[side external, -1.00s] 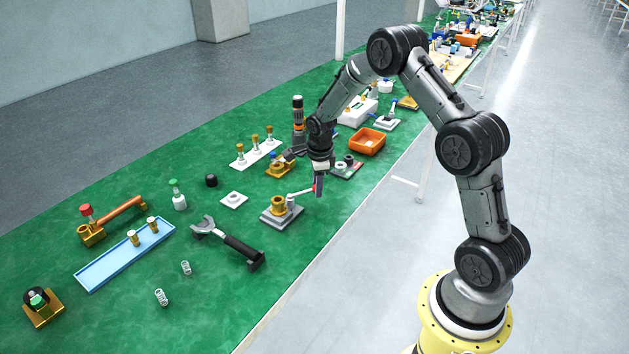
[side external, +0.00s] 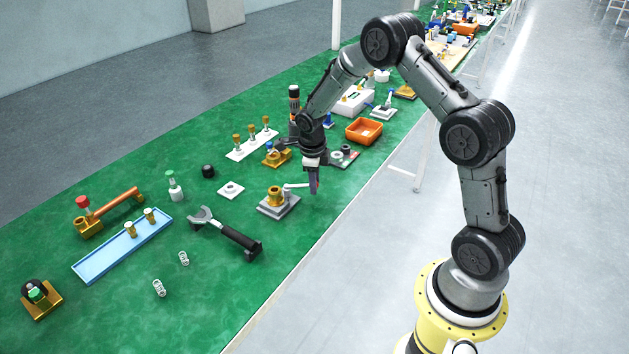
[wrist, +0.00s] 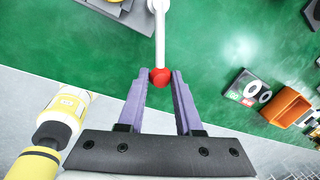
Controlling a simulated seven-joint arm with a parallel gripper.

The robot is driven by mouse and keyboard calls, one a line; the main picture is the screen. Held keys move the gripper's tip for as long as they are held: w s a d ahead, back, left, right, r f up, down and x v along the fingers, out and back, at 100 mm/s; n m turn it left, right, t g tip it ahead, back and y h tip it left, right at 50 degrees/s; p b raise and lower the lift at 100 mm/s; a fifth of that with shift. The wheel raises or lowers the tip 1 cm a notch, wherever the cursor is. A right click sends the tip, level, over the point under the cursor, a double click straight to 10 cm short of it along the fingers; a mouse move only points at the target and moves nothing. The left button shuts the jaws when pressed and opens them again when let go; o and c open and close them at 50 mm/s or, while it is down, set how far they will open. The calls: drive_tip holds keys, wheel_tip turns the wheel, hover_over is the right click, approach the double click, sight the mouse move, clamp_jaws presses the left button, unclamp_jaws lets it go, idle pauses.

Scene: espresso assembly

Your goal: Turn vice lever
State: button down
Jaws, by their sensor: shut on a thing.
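The vice (side external: 277,204) is a grey base with a brass-coloured cylinder part on it, on the green table. Its white lever (side external: 294,186) sticks out to the right, toward my gripper (side external: 313,184). In the wrist view the lever (wrist: 160,35) comes down from the top and ends in a red ball knob (wrist: 159,77). The purple fingers of my gripper (wrist: 159,80) are shut on this knob at their tips. A corner of the vice's grey base (wrist: 128,14) shows at the top left there. In the side view the knob is hidden by the fingers.
A black-handled portafilter-like tool (side external: 226,232) lies in front of the vice. A small white plate (side external: 231,190) is to its left. Behind my gripper are a grey plate with round parts (side external: 345,155) and an orange bin (side external: 364,131). The table's edge is close on the right.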

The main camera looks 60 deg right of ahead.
drive_tip(key=c, duration=0.6)
unclamp_jaws()
drive_tip(key=shift+r, duration=0.15)
drive_tip(key=r, duration=0.4)
drive_tip(key=a+r, duration=0.1)
drive_tip(key=r, duration=0.4)
drive_tip(key=s+a+r, duration=0.1)
drive_tip(key=r, duration=0.3)
drive_tip(key=shift+a+r, duration=0.2)
drive_tip(key=shift+a, duration=0.05)
